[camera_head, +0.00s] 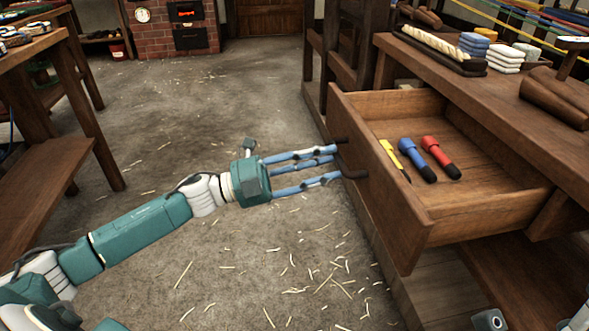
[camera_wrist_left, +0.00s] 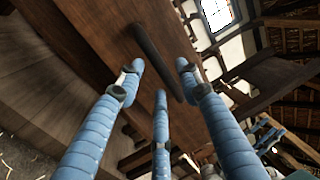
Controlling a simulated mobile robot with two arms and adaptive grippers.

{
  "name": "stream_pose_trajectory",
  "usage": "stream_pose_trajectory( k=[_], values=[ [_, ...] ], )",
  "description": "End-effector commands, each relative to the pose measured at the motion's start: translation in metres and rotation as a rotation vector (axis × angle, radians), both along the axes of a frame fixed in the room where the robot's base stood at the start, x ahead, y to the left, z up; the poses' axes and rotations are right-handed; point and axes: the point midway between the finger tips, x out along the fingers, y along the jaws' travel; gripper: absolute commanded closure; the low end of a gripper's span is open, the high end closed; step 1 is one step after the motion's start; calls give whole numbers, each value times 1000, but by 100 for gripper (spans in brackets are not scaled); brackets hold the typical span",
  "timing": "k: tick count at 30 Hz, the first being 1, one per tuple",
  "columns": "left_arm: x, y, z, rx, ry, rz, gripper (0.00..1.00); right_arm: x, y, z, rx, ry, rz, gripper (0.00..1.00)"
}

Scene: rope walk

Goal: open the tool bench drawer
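The tool bench drawer (camera_head: 392,199) stands pulled well out of the wooden bench (camera_head: 520,120), with its inside showing. A yellow tool (camera_head: 394,158), a blue tool (camera_head: 412,153) and a red tool (camera_head: 436,153) lie in it. Its dark handle (camera_head: 355,174) is on the front panel, partly hidden by my fingers. My left gripper (camera_head: 335,162) is at the handle, fingers spread apart. In the left wrist view, the handle (camera_wrist_left: 155,55) runs between the open fingertips (camera_wrist_left: 160,75); contact is unclear.
A rope tray (camera_head: 440,48) and several blocks (camera_head: 504,57) stand on the bench top. Another wooden table (camera_head: 50,140) is at the left. A brick stove (camera_head: 155,35) is at the back. The floor (camera_head: 220,95) between is open, with scattered straw.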

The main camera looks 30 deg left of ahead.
Motion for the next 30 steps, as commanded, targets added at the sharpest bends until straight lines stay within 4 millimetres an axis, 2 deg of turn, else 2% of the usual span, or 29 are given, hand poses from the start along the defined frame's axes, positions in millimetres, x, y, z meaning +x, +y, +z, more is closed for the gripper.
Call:
stream_pose_trajectory(
  k=[6, 13, 19, 30],
  values=[
    [-26, 36, -11, 1, 7, 2, 65, 0, 0, 0, 0, 2, 1, 60],
    [-44, 61, -15, 0, 4, 0, 65, 0, 0, 0, 0, 2, 1, 60],
    [-50, 69, -16, 0, 0, 0, 65, 0, 0, -1, -1, 2, 1, 60],
    [-50, 70, -16, -1, -1, 0, 65, 0, 0, -1, -1, 2, 1, 60]
  ],
)
